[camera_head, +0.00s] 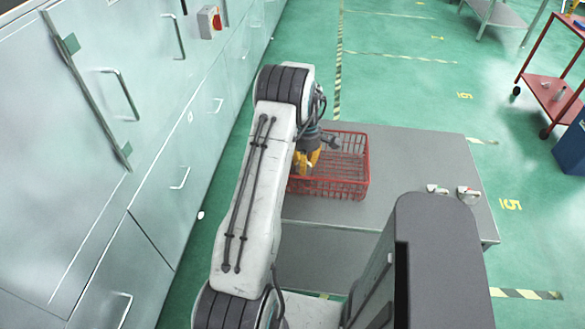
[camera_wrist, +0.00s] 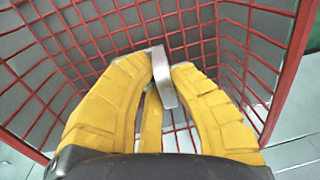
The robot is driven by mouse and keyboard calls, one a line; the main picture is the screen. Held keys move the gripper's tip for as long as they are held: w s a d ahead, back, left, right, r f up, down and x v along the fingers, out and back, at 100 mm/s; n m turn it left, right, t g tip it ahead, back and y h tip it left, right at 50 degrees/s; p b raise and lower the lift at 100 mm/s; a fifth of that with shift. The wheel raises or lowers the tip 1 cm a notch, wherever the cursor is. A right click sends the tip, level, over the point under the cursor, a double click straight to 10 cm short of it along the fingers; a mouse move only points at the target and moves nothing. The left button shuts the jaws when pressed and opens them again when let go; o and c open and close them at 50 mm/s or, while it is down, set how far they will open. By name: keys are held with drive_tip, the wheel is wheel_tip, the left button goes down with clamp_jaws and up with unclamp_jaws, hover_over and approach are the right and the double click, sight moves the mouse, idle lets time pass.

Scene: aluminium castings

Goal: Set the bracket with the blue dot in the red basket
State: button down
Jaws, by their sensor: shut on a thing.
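The red wire basket (camera_head: 350,187) stands on the grey table in the head view, and its mesh fills much of the wrist view (camera_wrist: 289,82). My gripper (camera_head: 307,160) is over the left part of the basket, pointing down. In the wrist view, my gripper's yellow fingers (camera_wrist: 161,72) are shut on a grey metal bracket (camera_wrist: 164,80), with the basket mesh behind and around it. No blue dot shows on the held piece from here. Whether the bracket touches the basket floor cannot be told.
Two small metal castings, one (camera_head: 437,189) beside the other (camera_head: 468,194), lie on the grey table (camera_head: 420,155) right of the basket. Pale cabinets (camera_head: 120,130) line the left side. A red cart (camera_head: 550,92) stands far right. The table between basket and castings is partly clear.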

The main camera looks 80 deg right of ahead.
drive_tip(key=shift+s+f, duration=0.1)
drive_tip(key=shift+f, duration=0.2)
drive_tip(key=shift+s, duration=0.1)
drive_tip(key=c, duration=1.3)
unclamp_jaws()
drive_tip(key=shift+o, duration=0.2)
drive_tip(key=r, duration=0.2)
drive_tip(key=shift+d+r+b, duration=0.2)
drive_tip(key=shift+r+b, duration=0.1)
drive_tip(key=shift+r, duration=0.1)
drive_tip(key=shift+r+b, duration=0.35)
drive_tip(key=shift+b, duration=0.25)
wheel_tip(320, 180, up, 9)
drive_tip(key=b, duration=0.3)
drive_tip(key=shift+d+f, duration=0.2)
drive_tip(key=shift+d, duration=0.05)
